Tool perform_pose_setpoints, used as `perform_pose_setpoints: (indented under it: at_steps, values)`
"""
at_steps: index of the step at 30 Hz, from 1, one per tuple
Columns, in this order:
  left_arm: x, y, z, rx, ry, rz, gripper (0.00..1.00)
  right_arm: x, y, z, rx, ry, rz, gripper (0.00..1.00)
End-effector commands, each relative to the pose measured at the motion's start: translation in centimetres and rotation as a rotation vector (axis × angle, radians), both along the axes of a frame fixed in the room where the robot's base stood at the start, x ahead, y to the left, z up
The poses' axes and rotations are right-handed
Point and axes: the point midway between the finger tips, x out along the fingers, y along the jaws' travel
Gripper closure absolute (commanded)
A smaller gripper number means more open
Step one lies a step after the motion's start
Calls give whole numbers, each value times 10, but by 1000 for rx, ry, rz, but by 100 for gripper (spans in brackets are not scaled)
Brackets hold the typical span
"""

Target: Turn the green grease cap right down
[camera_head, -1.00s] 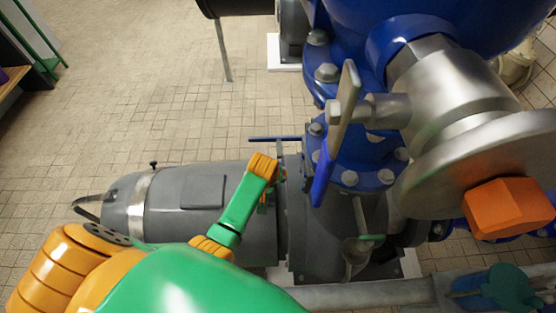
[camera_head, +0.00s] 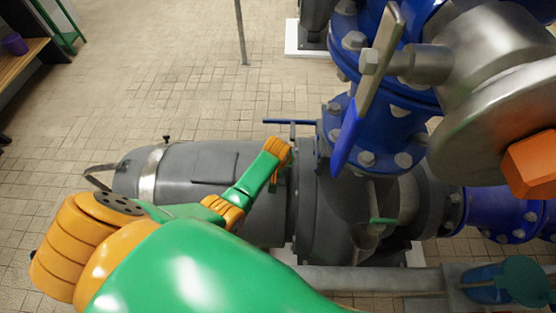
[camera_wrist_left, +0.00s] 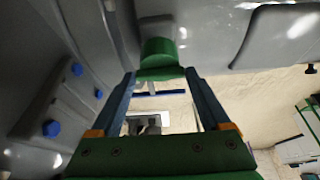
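The green grease cap (camera_wrist_left: 160,58) shows in the left wrist view as a short green cylinder with a wider rim, against grey machinery. My left gripper (camera_wrist_left: 160,74) has its two dark fingers apart, with the cap's rim between or just beyond their tips. I cannot tell whether either finger touches it. In the head view my left arm reaches to the grey pump body (camera_head: 333,215), and its green and orange wrist (camera_head: 262,172) hides the fingers and this cap. My right gripper is not in view.
A blue lever (camera_head: 290,122) stands just beyond my left wrist. A grey motor housing (camera_head: 215,170) lies to the left. A blue flanged pipe (camera_head: 385,125) and a blue-tipped handle (camera_head: 368,90) rise at the right. Open tiled floor (camera_head: 170,70) lies behind.

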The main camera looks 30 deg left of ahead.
Motion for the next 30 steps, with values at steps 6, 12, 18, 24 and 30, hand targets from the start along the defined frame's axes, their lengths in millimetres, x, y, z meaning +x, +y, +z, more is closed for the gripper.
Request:
perform_pose_setpoints:
  at_steps: [6,12,18,24,30]
  values:
    - [0,0,0,1,-1,-4,76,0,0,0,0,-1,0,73]
    - [0,1,2,2,-1,-55,76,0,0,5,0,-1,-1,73]
    - [0,3,3,4,-1,-185,76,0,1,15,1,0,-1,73]
    - [0,5,2,4,-2,-369,76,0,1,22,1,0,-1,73]
    - [0,7,0,4,-3,-559,76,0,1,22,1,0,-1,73]
